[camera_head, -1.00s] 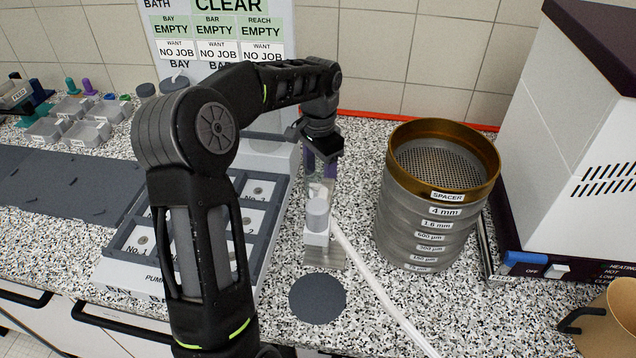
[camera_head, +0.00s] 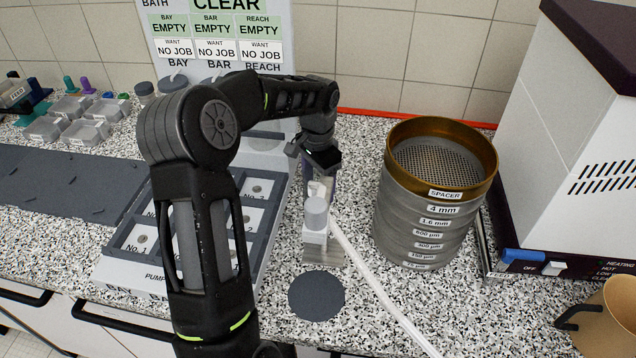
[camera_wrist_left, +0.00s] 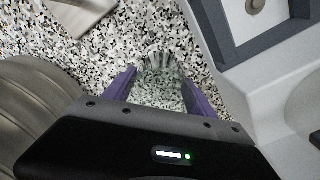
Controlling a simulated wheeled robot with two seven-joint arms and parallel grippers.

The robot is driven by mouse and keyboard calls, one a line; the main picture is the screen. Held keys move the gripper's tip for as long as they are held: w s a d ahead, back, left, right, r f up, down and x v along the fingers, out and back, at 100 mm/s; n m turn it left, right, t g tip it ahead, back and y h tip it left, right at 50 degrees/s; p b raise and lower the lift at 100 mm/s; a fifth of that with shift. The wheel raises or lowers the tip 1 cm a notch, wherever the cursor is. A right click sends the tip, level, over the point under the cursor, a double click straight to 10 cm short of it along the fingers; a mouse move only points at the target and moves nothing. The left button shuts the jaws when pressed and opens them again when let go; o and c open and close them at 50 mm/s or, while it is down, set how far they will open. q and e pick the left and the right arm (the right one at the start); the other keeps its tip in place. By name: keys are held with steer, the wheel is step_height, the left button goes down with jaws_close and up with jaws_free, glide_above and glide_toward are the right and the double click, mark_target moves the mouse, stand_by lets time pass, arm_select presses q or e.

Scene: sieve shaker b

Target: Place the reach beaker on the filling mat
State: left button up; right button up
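The round dark grey filling mat (camera_head: 316,297) lies bare on the speckled bench in the head view. My left gripper (camera_head: 322,186) points down behind a grey-capped white stand (camera_head: 315,228), which partly hides its fingers. In the left wrist view, a clear glass beaker (camera_wrist_left: 159,72) stands on the bench between the purple fingers of my left gripper (camera_wrist_left: 160,80). The fingers are apart, one on each side of the glass; whether they touch it is not clear. My right gripper is not in view.
A sieve stack (camera_head: 430,215) with a brass spacer ring stands right of my gripper. A pale tube (camera_head: 385,290) runs along the bench right of the mat. A grey compartment tray (camera_head: 130,240) is on the left and a heater unit (camera_head: 575,150) on the right.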

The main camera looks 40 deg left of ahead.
arm_select(q)
steer(key=shift+o, duration=1.4)
step_height(320, 180, up, 12)
steer(key=shift+r, duration=0.2)
steer(key=shift+o, duration=0.5)
steer(key=shift+s, duration=0.1)
